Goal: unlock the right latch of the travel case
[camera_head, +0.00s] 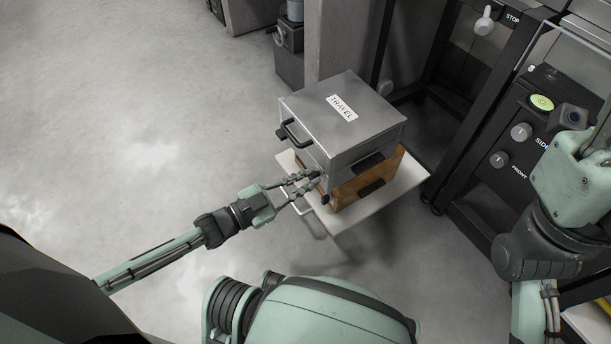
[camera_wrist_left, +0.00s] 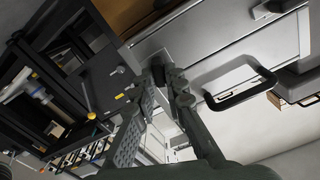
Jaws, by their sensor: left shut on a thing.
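The grey metal travel case (camera_head: 335,110) carries a white TRAVEL label and sits upright with its lid down. Its black carry handle (camera_head: 292,132) is on the front face and also shows in the left wrist view (camera_wrist_left: 242,86). My left gripper (camera_head: 316,175) is at the front face, to the right of the handle near the front corner. Its fingers (camera_wrist_left: 168,76) are shut on the small right latch there. The latch is mostly hidden between the fingertips, so its position cannot be told. My right gripper is not in view; only part of my right arm shows.
The case rests on a brown wooden box (camera_head: 372,183) with black fittings, on a white tabletop (camera_head: 405,188). A black rack with a control panel (camera_head: 520,150) stands close on the right. A grey pillar is behind the case. Open floor (camera_head: 140,110) lies to the left.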

